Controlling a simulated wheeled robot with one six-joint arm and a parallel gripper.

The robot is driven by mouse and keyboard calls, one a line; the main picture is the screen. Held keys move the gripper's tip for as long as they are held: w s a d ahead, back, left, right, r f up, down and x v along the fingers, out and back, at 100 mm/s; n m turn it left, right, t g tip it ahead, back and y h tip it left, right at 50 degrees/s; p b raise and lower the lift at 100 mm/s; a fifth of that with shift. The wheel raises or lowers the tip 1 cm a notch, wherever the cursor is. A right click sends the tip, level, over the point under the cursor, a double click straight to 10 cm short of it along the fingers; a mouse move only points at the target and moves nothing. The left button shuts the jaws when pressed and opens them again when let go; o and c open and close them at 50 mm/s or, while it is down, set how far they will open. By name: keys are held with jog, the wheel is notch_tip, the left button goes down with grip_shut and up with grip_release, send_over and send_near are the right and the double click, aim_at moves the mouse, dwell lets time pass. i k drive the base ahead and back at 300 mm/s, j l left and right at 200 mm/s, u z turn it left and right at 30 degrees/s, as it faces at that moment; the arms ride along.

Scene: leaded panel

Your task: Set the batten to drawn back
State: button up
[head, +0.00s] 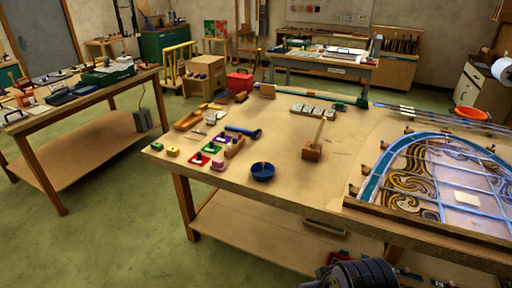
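The leaded panel (450,185) lies flat at the right end of the main workbench (290,190), with a blue curved border and swirling amber pieces. A long dark wooden batten (425,224) runs along the panel's front edge; its right end is cut off by the picture edge. I cannot tell from this view whether it touches the panel or how it is set. Small wooden blocks or pegs stand around the curved border. My gripper is not in view; a dark rounded part at the bottom edge seems to be my own arm.
A blue bowl (262,171), a wooden block with an upright handle (313,149) and several small coloured blocks stand on the bench. Lead strips (440,115) and an orange bowl (471,114) lie behind the panel. Bare benchtop lies left of the panel. Green floor is open at left.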

aim_at(491, 242)
jog(key=z, duration=1.75)
